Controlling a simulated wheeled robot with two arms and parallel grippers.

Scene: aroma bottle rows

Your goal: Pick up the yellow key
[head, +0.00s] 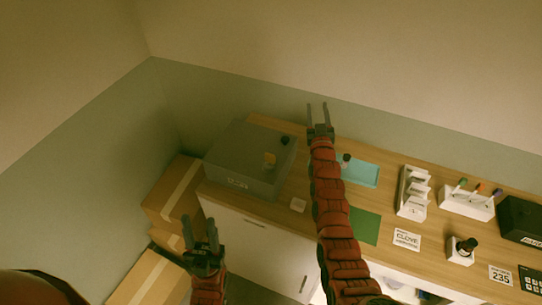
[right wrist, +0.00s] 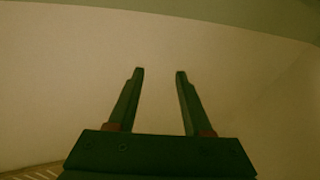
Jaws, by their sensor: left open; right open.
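My right gripper (head: 318,106) is open and empty, in front of the wall to the right of the box and apart from the yellow item. My left gripper (head: 199,222) is open and empty, low at the left near the cardboard boxes.
A dark knob-like thing (head: 285,141) is on the grey box. The wooden counter (head: 300,187) holds a blue tray (head: 362,174), a green mat (head: 366,226), a white stepped rack (head: 411,193), a pen holder (head: 466,204) and a bottle (head: 465,246). Cardboard boxes (head: 170,195) stand left.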

